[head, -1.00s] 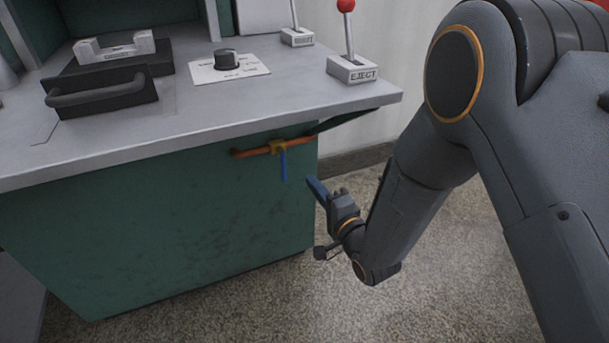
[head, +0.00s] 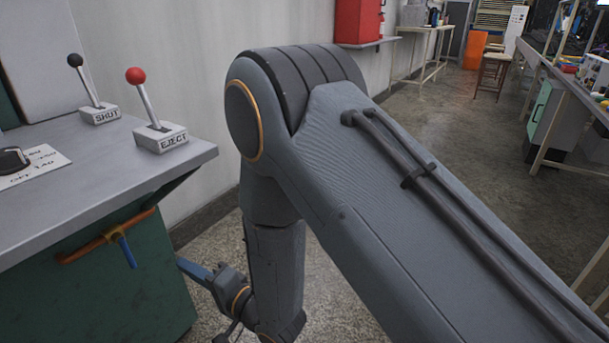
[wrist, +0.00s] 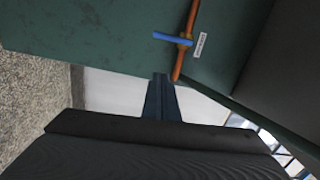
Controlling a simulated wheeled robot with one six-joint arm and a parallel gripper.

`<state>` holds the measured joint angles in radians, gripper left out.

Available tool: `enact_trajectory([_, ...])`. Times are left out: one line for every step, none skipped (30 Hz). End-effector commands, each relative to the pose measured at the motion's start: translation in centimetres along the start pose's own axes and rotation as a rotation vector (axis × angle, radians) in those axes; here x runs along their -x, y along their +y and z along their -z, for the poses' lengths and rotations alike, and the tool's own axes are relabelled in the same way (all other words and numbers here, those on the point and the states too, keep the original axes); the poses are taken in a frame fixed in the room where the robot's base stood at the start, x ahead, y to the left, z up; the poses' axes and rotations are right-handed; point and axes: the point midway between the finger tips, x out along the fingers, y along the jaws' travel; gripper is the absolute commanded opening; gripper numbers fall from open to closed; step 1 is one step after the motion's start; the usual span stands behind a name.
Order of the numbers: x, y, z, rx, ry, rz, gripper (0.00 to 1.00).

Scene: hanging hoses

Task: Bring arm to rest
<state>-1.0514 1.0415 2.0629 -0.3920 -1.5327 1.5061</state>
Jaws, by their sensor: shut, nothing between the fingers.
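My gripper (head: 192,268) is low beside the green cabinet, below the worktop's corner, with its blue-grey fingers together and empty. It also shows in the wrist view (wrist: 161,80), fingers closed and pointing toward the cabinet. An orange pipe with a blue valve handle (head: 126,250) is on the cabinet's front, up and left of the gripper and apart from it. The pipe and handle also show in the wrist view (wrist: 172,38), beyond the fingertips. My arm bends down from the upper middle of the head view.
The grey worktop (head: 60,215) carries a red-knobbed EJECT lever (head: 150,105) and a black-knobbed SHUT lever (head: 88,85). The green cabinet (head: 150,305) stands below it. A red box (head: 358,22) is on the wall. Open floor (head: 440,130) lies to the right, with benches beyond.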

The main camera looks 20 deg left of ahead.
Motion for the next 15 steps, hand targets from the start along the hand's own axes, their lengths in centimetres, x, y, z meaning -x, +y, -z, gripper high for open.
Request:
enact_trajectory([0.0, 0.0, 0.0, 0.0, 0.0, 0.0, 0.0])
enact_trajectory([0.0, 0.0, 0.0, 0.001, 0.0, 0.0, 0.0])
enact_trajectory([0.0, -0.1, 0.2, 0.005, 0.003, -0.004, 0.0])
enact_trajectory([0.0, -0.1, 0.4, 0.011, 0.007, -0.009, 0.0])
enact_trajectory([0.0, -0.3, 0.8, 0.021, 0.013, -0.017, 0.0])
enact_trajectory([0.0, -0.5, 1.5, 0.041, 0.024, -0.036, 0.0])
enact_trajectory([0.1, -0.7, 2.2, 0.063, 0.036, -0.056, 0.0])
enact_trajectory([0.2, -0.9, 3.1, 0.087, 0.05, -0.081, 0.0])
enact_trajectory([0.5, -1.2, 4.5, 0.125, 0.071, -0.122, 0.0])
enact_trajectory([0.9, -1.4, 5.7, 0.157, 0.088, -0.159, 0.0])
enact_trajectory([1.3, -1.6, 6.9, 0.191, 0.104, -0.199, 0.0])
enact_trajectory([2.1, -2.0, 8.6, 0.236, 0.127, -0.258, 0.0])
enact_trajectory([2.7, -2.2, 9.8, 0.269, 0.141, -0.303, 0.0])
enact_trajectory([3.6, -2.5, 11.0, 0.3, 0.155, -0.351, 0.0])
enact_trajectory([4.7, -2.8, 12.5, 0.34, 0.169, -0.412, 0.0])
